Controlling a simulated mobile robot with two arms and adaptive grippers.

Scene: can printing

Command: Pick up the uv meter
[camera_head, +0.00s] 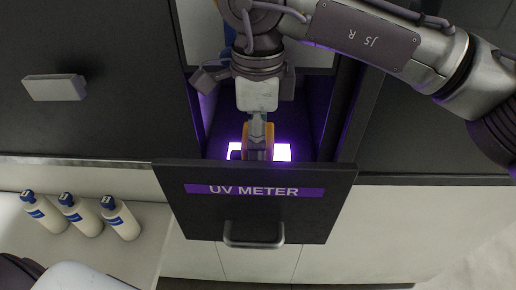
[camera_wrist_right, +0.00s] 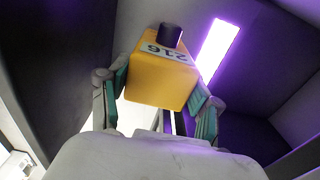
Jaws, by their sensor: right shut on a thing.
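The UV meter is a yellow box with a dark round knob and a label reading 216. In the right wrist view the UV meter (camera_wrist_right: 160,82) sits between the two fingers of my right gripper (camera_wrist_right: 160,105), which is shut on it. In the head view the UV meter (camera_head: 269,142) shows only as a yellow strip beside the fingers. My right gripper (camera_head: 258,140) points down into the open drawer labelled UV METER (camera_head: 320,205). I cannot tell whether the meter touches the drawer floor. My left gripper is not in view.
The drawer has a front handle (camera_head: 254,240) and dark walls close around the gripper. A bright purple-white light strip (camera_wrist_right: 219,50) glows inside it. Three white bottles with blue labels (camera_head: 82,215) stand on a lower surface at the left. A closed drawer handle (camera_head: 55,87) sticks out at upper left.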

